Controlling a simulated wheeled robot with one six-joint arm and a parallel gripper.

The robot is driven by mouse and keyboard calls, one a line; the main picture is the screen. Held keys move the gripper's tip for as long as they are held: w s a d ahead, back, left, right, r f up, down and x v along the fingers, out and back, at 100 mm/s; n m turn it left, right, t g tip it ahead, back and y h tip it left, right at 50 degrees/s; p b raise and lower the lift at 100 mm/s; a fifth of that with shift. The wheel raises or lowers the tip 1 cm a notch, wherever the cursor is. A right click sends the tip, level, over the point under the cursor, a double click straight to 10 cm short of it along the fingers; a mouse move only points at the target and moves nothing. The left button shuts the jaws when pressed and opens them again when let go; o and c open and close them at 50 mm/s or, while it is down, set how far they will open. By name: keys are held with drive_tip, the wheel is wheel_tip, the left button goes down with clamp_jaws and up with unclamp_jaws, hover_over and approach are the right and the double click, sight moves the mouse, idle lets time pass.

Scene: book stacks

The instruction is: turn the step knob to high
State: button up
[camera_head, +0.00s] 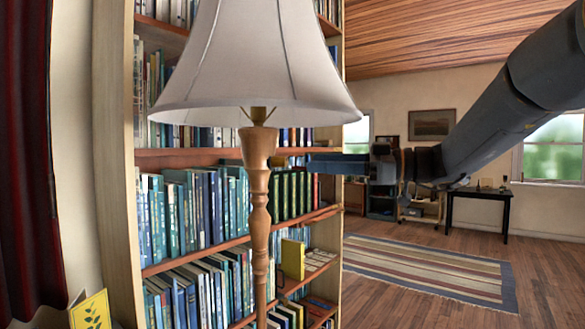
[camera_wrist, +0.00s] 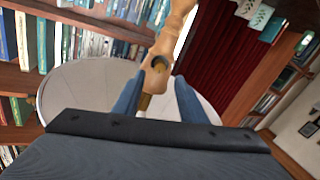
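A floor lamp with a turned wooden post (camera_head: 259,205) and a pale shade (camera_head: 255,60) stands at centre-left in the head view. The step knob (camera_head: 277,161) is a small brass-coloured piece on the right side of the post, below the shade. In the wrist view the knob (camera_wrist: 158,65) is a round dark-rimmed piece on the wooden post (camera_wrist: 170,35), with the shade (camera_wrist: 75,85) below it. My gripper (camera_head: 312,163) points left at the knob from the right, a short gap away. Its fingers (camera_wrist: 160,77) are open on either side of the knob's line, empty.
A full bookshelf (camera_head: 190,215) stands close behind the lamp. A red curtain (camera_head: 25,150) hangs at the left edge. A striped rug (camera_head: 430,265) lies on the wooden floor at right, with open room around it. A dark table (camera_head: 480,195) stands by the far wall.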

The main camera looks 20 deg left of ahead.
sight(286, 162)
drive_tip(key=a+p, duration=0.3)
drive_tip(key=a, duration=0.4)
drive_tip(key=shift+w+a, duration=0.1)
drive_tip(key=shift+a, duration=0.2)
drive_tip(key=shift+c, duration=0.3)
clamp_jaws()
